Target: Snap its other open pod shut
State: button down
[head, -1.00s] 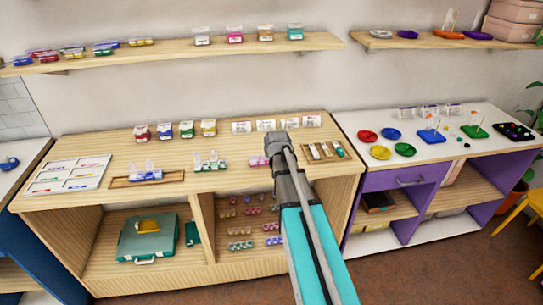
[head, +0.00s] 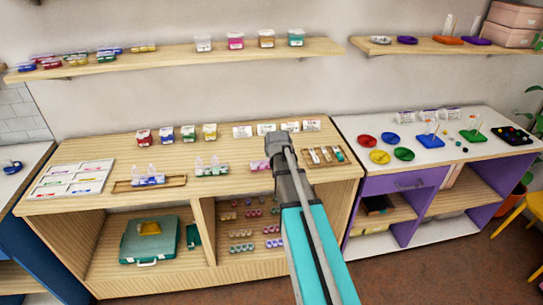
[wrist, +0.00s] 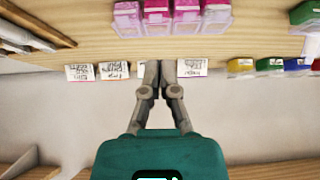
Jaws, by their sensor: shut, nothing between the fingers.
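A strip of pods (head: 212,171) stands at the middle of the wooden counter (head: 100,150), with two clear lids standing up. A blue-based strip of pods (head: 148,180) sits in a wooden tray (head: 122,186) to its left, also with upright clear lids. My gripper (wrist: 160,68) is shut and empty, apart from the pink pods. In the head view my arm (head: 300,215) hides its fingertips.
Small white cards (head: 243,131) and coloured boxes (head: 188,133) line the back of the counter. A wooden tray (head: 341,160) with slim items lies right of my arm. A white sectioned board (head: 73,180) lies at the left.

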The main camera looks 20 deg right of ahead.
jog(key=p+v, duration=0.8)
jog(key=v, duration=0.3)
jog(key=shift+s, duration=0.1)
dwell(0.5)
jog(key=s+a+f+n+g+y, duration=0.1)
jog(key=s+a+f+g, duration=0.3)
jog(key=s+a, duration=1.3)
jog(key=n+g, duration=0.1)
jog(key=g, duration=0.2)
jog(key=shift+s+n+g+y, duration=0.25)
jog(key=shift+n+g+y, duration=0.05)
jog(key=shift+y, duration=0.1)
